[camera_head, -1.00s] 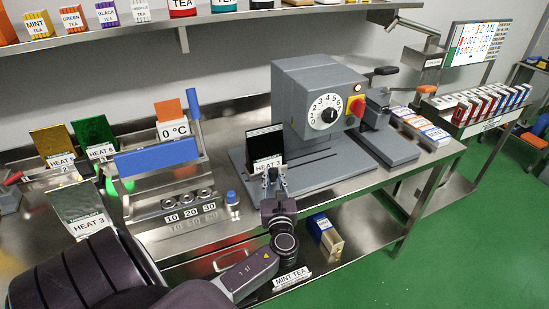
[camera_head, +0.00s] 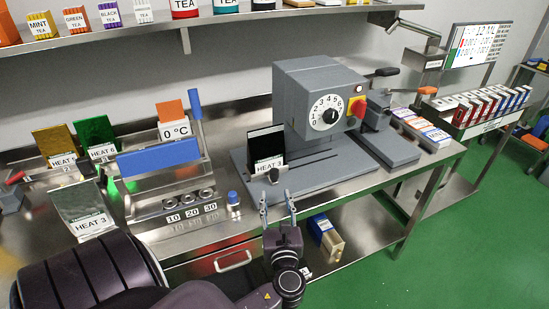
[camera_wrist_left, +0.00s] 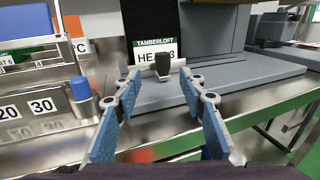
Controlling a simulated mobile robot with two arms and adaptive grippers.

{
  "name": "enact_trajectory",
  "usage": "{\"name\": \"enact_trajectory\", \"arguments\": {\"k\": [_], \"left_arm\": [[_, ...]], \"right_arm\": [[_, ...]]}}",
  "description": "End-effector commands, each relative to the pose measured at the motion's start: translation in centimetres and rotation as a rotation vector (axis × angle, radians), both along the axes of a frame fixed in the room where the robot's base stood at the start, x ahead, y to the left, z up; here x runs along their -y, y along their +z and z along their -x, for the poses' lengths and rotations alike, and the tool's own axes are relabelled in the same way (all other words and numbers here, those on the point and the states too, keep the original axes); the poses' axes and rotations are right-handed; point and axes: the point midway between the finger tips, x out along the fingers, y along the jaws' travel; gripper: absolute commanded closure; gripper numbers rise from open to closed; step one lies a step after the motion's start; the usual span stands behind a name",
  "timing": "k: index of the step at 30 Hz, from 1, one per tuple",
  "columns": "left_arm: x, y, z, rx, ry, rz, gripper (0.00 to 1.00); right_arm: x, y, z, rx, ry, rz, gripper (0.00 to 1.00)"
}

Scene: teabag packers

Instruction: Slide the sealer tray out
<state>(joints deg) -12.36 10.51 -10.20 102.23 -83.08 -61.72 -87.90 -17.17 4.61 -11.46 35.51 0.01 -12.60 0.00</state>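The sealer (camera_head: 312,105) is a grey box with a numbered dial and a yellow-and-red switch, on a flat grey base on the steel bench. The tray holds a black pouch labelled HEAT 3 (camera_head: 265,147) upright left of the sealer's box. A dark knob (camera_head: 273,175) is at the tray's front; it also shows in the left wrist view (camera_wrist_left: 162,66). My left gripper (camera_head: 277,198) is open and empty just in front of the knob, its fingertips either side of it in the left wrist view (camera_wrist_left: 160,78). My right gripper is not in view.
A blue-topped device (camera_head: 158,157) with 10, 20, 30 buttons stands left of the sealer, with a small blue-capped piece (camera_head: 232,200) beside it. A box row (camera_head: 425,132) lies right. The shelf holds teas.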

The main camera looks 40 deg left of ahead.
Motion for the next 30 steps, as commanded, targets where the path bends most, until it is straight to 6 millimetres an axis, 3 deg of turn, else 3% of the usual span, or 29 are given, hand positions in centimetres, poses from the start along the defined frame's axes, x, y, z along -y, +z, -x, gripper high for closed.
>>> {"name": "enact_trajectory", "arguments": {"k": [7,30], "left_arm": [[1.9,0.0,1.7,0.000,0.001,0.001,0.62],[2.1,0.0,1.8,0.000,0.000,0.000,0.62]], "right_arm": [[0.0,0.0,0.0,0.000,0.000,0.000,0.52],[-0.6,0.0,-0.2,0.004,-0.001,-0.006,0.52]]}}
